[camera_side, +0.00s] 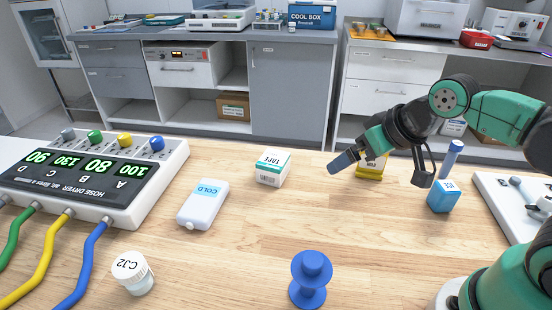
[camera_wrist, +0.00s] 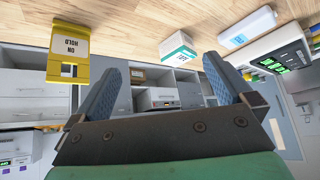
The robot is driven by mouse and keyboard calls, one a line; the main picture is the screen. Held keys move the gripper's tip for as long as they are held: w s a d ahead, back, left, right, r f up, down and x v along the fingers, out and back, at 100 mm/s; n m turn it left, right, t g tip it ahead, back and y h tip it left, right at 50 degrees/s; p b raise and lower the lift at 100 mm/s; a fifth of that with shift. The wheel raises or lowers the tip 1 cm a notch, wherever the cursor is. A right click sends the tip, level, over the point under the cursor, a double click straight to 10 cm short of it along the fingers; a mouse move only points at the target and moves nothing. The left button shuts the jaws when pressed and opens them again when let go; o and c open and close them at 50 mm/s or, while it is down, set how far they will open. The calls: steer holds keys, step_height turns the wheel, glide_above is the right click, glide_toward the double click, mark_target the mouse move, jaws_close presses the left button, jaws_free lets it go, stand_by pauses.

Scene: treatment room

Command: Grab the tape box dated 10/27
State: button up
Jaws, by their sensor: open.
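The tape box (camera_side: 272,168) is a small white and green carton with a barcode on its front, standing on the wooden table near the back edge. It also shows in the wrist view (camera_wrist: 180,48), above and between my fingers. A date on it is too small to read. My gripper (camera_side: 343,163) is open and empty, to the right of the tape box and apart from it. In the wrist view both fingers of my gripper (camera_wrist: 162,68) are spread, with nothing between them.
A blue box (camera_side: 443,196) is at the right. A white COLD pack (camera_side: 203,205), a hose dryer (camera_side: 85,180), a CJ2 jar (camera_side: 133,273) and a blue spool (camera_side: 311,279) stand around. The table's middle is clear.

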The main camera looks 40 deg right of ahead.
steer(key=w+f+m+y, duration=0.25)
steer(key=w+m, duration=0.35)
steer(key=m, duration=0.6)
steer(key=m+t+y, duration=0.3)
steer(key=m+y, duration=0.1)
steer(key=m, duration=1.2)
glide_toward(276, 159)
steer(key=x, duration=1.1)
steer(key=shift+f, duration=0.1)
steer(key=shift+c, duration=0.2)
steer(key=shift+d, duration=0.1)
steer(key=c, duration=1)
steer(key=shift+o, duration=0.2)
